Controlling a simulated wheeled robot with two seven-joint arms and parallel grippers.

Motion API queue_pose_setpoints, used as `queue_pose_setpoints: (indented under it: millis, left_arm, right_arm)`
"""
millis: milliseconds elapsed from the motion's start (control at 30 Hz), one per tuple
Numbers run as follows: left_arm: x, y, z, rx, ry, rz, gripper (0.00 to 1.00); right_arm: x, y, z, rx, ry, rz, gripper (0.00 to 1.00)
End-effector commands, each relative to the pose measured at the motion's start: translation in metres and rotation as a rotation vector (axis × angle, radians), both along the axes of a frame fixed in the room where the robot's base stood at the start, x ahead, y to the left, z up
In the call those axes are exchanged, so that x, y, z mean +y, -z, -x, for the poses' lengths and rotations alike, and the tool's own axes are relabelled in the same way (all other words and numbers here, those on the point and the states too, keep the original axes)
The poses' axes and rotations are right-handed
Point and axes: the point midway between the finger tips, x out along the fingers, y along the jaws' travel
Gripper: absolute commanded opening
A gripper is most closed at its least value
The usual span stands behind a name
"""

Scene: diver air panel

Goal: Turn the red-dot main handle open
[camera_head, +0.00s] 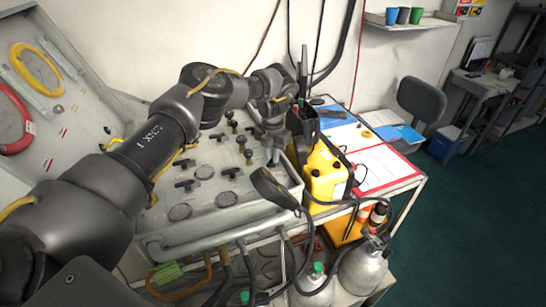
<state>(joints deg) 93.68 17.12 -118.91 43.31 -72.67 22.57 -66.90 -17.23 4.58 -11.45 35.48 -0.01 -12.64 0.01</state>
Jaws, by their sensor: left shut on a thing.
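The diver air panel (206,222) is a pale box with black T-handles, knobs and round gauges on its top. My left arm comes in from the left and arches over the panel. My left gripper (272,156) points down at the panel's right part and is shut on what looks like a panel handle, mostly hidden by the gripper. I cannot make out a red dot. Other T-handles, such as one at the front left (187,185) and one near the middle (231,172), stand free. My right gripper is not in view.
A yellow unit (325,174) stands close to the panel's right side. A dark oval item (273,188) sits at the panel's right front edge. Hoses hang along the front, above metal cylinders (362,269). Papers (383,167) lie on the table at right. The green floor beyond is open.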

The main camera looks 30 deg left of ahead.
Motion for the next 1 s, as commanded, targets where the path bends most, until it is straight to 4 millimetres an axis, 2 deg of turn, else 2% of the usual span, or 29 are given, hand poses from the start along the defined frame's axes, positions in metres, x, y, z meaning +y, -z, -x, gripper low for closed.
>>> queue_pose_setpoints:
  millis: [600,1000]
  left_arm:
    - [-0.0006,-0.0013,-0.0008,-0.002,-0.577,0.001,0.0]
    - [-0.0008,-0.0021,-0.0012,-0.002,-0.823,0.0,0.0]
  right_arm:
    - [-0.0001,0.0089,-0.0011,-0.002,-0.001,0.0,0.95]
    - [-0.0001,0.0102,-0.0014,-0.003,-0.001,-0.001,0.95]
